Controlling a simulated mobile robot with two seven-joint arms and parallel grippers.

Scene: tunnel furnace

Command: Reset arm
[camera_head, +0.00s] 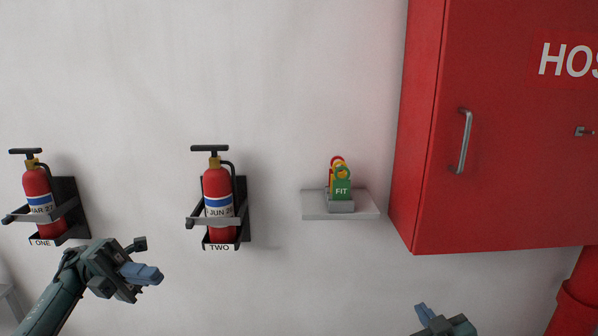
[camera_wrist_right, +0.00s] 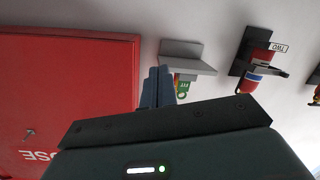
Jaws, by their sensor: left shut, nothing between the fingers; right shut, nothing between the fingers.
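My left gripper (camera_head: 142,273) is at the lower left of the head view, shut and empty, below and between the two extinguishers. My right gripper (camera_head: 424,313) shows at the bottom edge of the head view, below the shelf and the red cabinet. In the right wrist view its blue fingers (camera_wrist_right: 157,87) are together with nothing between them. Both grippers are apart from the wall objects.
Red extinguishers ONE (camera_head: 37,187) and TWO (camera_head: 217,187) sit in black wall brackets. A grey shelf (camera_head: 368,206) bears a holder with coloured tags, the green one (camera_head: 342,188) reading FIT. A red hose cabinet (camera_head: 500,190) juts out at right, with a metal handle (camera_head: 463,140).

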